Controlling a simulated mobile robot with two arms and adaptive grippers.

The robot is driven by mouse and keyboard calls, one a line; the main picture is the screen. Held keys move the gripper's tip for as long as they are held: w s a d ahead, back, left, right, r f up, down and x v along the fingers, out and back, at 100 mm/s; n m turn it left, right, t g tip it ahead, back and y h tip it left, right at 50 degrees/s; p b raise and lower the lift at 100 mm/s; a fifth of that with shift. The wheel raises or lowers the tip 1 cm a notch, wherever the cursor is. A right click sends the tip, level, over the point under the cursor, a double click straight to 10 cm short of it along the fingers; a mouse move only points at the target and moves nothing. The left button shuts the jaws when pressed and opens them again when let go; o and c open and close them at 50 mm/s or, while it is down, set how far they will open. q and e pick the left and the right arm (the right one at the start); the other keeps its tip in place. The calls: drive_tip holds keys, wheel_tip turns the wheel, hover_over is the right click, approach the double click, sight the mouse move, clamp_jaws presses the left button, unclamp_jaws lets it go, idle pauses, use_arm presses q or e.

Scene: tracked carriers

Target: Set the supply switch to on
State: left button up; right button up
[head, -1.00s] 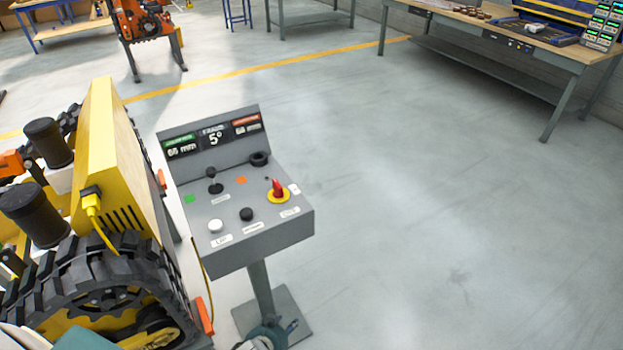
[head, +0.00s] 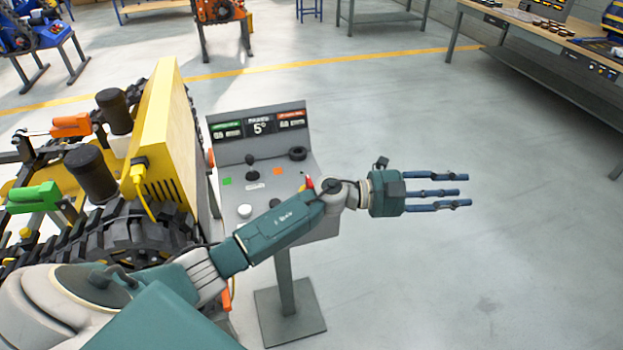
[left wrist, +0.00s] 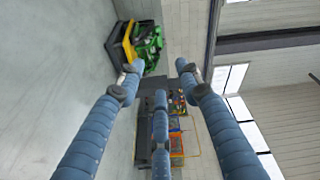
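The grey control console (head: 230,152) stands on a post left of centre in the head view, with a display reading 5°. The supply switch (head: 309,183) appears to be the red knob on its right side. My left gripper (head: 466,190) is past the console's right side, over open floor, fingers pointing right, apart from the switch. Its fingers are straight, spread and empty, as the left wrist view (left wrist: 158,75) also shows. My right gripper is not in view.
The console also has a black lever (head: 251,163), a white button (head: 244,211) and a black ring-like knob (head: 298,153). A yellow tracked carrier (head: 160,130) stands close on its left. Floor to the right is free up to a workbench (head: 545,50).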

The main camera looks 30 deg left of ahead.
use_arm(q)
drive_tip(key=m+g+y, duration=0.1)
drive_tip(key=m+g, duration=0.3)
drive_tip(key=n+g+y, duration=0.2)
drive_tip(key=g+y, duration=0.4)
drive_tip(key=y, duration=0.8)
hover_over(308, 180)
wheel_tip(308, 180, down, 8)
drive_tip(key=p, duration=0.3)
drive_tip(key=shift+s+f, duration=0.1)
drive_tip(key=shift+f, duration=0.9)
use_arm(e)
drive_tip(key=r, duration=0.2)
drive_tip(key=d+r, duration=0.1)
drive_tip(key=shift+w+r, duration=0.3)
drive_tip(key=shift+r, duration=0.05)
use_arm(q)
drive_tip(key=shift+c, duration=0.5)
clamp_jaws()
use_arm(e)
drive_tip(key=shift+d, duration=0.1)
